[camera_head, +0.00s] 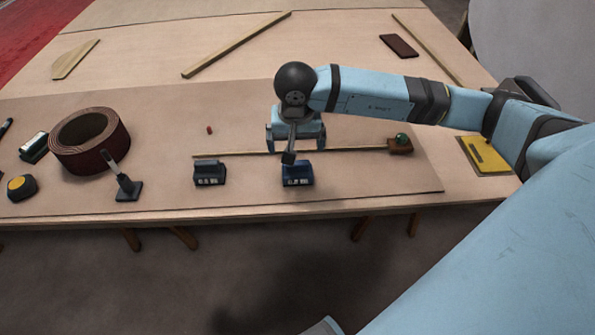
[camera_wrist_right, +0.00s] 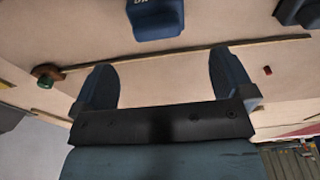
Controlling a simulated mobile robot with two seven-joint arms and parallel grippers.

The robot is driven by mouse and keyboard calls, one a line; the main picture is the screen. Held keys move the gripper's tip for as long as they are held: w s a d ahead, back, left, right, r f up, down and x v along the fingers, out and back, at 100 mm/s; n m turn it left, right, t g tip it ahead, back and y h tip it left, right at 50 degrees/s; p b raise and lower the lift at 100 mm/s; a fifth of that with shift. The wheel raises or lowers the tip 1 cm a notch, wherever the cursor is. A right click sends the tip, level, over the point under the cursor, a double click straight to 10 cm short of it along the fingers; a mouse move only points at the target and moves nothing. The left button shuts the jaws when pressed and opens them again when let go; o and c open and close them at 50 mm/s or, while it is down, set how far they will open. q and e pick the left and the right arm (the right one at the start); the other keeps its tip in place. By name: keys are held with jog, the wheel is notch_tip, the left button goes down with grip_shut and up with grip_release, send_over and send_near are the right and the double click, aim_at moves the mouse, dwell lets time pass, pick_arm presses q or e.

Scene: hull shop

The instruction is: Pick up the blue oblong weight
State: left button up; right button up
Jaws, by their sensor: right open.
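The blue oblong weight (camera_head: 298,177) stands near the front edge of the table, with pale lettering on its front face. In the right wrist view the blue weight (camera_wrist_right: 157,20) shows at the top edge, partly cut off, beyond the fingertips. My right gripper (camera_head: 296,146) hangs over the table just behind the weight in the head view. Its two fingers (camera_wrist_right: 165,75) are spread apart with nothing between them, and they look clear of the weight. My left gripper is not in view.
A dark grey weight (camera_head: 210,174) stands left of the blue one. Behind them lies a thin wooden strip (camera_head: 240,153), with a green-topped brown block (camera_head: 400,147) at its right end. A clamp-like tool (camera_head: 127,188) and a dark red coil (camera_head: 90,155) are further left.

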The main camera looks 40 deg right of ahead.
aim_at(297, 169)
jog(key=f, duration=0.5)
jog(key=shift+w+d, duration=0.1)
jog(key=shift+w, duration=0.15)
jog(key=f, duration=0.4)
jog(key=shift+s+d+f+b, duration=0.1)
jog(key=shift+d+f+b, duration=0.15)
jog(key=shift+f+b, duration=0.15)
jog(key=shift+f, duration=0.35)
jog(key=c, duration=1.2)
jog(key=shift+r, duration=0.1)
jog(key=shift+c, duration=0.9)
